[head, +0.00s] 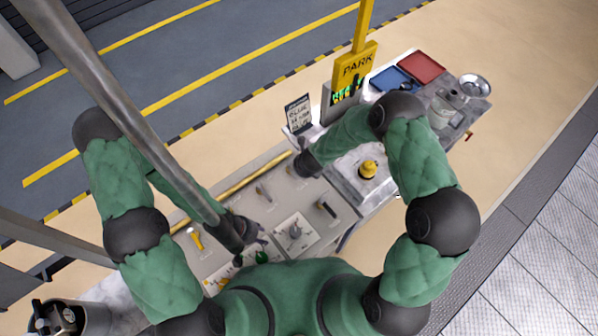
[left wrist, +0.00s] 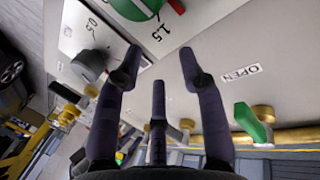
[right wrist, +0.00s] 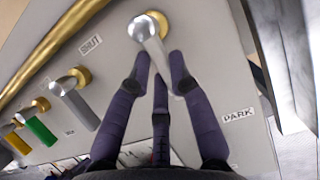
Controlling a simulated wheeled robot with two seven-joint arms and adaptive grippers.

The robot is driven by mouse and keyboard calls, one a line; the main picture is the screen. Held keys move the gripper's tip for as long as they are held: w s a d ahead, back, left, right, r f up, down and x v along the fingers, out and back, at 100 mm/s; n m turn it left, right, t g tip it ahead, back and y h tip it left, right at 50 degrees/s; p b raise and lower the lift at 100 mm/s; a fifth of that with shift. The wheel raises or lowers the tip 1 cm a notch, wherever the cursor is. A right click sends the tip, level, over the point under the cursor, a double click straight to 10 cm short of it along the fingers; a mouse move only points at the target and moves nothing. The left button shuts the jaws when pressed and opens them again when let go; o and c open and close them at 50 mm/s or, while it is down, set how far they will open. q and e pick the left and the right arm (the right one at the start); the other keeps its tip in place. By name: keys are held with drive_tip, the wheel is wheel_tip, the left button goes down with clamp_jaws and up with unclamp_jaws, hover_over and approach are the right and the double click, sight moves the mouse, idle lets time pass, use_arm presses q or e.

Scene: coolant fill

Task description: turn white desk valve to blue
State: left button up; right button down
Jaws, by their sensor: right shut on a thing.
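The white desk valve (right wrist: 151,42) shows in the right wrist view as a pale lever on a brass hub, mounted on the grey panel. My right gripper (right wrist: 160,72) has its fingers around the lever and is shut on it. In the head view my right gripper (head: 307,164) is at the back of the desk and hides this valve. My left gripper (head: 250,236) is over the front of the desk. In the left wrist view its fingers (left wrist: 158,68) are spread with nothing between them. I cannot make out a blue mark by the valve.
The desk panel (head: 285,202) carries a grey lever (right wrist: 75,104), a green lever (right wrist: 40,131), a yellow lever (head: 195,238) and a grey knob (head: 294,231). Labels read SHUT (right wrist: 90,44), PARK (right wrist: 238,115) and OPEN (left wrist: 240,74). A sign (head: 298,113) stands behind.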

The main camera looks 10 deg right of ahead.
idle(0.4)
drive_tip(key=c, duration=1.1)
unclamp_jaws()
drive_tip(key=v, duration=1.2)
drive_tip(key=shift+w, duration=0.1)
